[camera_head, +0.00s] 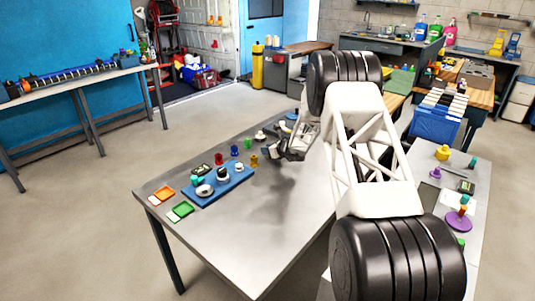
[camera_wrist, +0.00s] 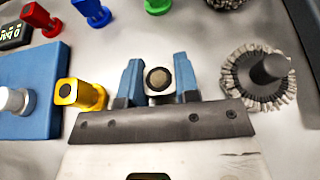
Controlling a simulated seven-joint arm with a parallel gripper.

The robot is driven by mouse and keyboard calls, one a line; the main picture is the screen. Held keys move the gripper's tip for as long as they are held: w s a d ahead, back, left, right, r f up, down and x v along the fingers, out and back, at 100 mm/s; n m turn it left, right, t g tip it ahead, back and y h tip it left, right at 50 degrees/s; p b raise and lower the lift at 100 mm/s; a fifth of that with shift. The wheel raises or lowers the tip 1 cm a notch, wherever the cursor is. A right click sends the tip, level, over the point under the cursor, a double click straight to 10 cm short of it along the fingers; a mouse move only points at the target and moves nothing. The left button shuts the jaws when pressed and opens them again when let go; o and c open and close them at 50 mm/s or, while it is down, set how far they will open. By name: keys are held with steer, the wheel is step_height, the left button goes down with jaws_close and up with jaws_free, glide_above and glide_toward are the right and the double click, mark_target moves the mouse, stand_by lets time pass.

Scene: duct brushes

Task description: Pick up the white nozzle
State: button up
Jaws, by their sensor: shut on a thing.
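The white nozzle (camera_wrist: 151,92) is a small block with a dark six-sided opening. It sits between the two blue fingers of my gripper (camera_wrist: 158,80) in the wrist view, and my gripper is shut on it. In the head view my gripper (camera_head: 280,155) is low over the grey table, right of the yellow nozzle, and I cannot make out the white nozzle there. I cannot tell whether the nozzle touches the table.
A yellow nozzle (camera_wrist: 82,93) stands close left of my fingers. Red (camera_wrist: 38,18), blue (camera_wrist: 92,12) and green (camera_wrist: 157,5) nozzles stand beyond. A grey-bristled brush (camera_wrist: 258,76) is at the right. A blue tray (camera_head: 234,187) is farther left; the table's front is clear.

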steer(key=shift+c, duration=0.5)
steer(key=shift+r, duration=0.15)
steer(key=shift+r, duration=1.5)
steer(key=shift+s+r, duration=0.15)
steer(key=shift+s, duration=0.15)
steer(key=s, duration=0.5)
steer(key=s+r, duration=0.1)
steer(key=s, duration=0.4)
steer(key=s+d, duration=0.1)
steer(key=s, duration=0.4)
steer(key=shift+s+d+r, duration=0.1)
steer(key=shift+s+r, duration=0.05)
steer(key=shift+r, duration=0.15)
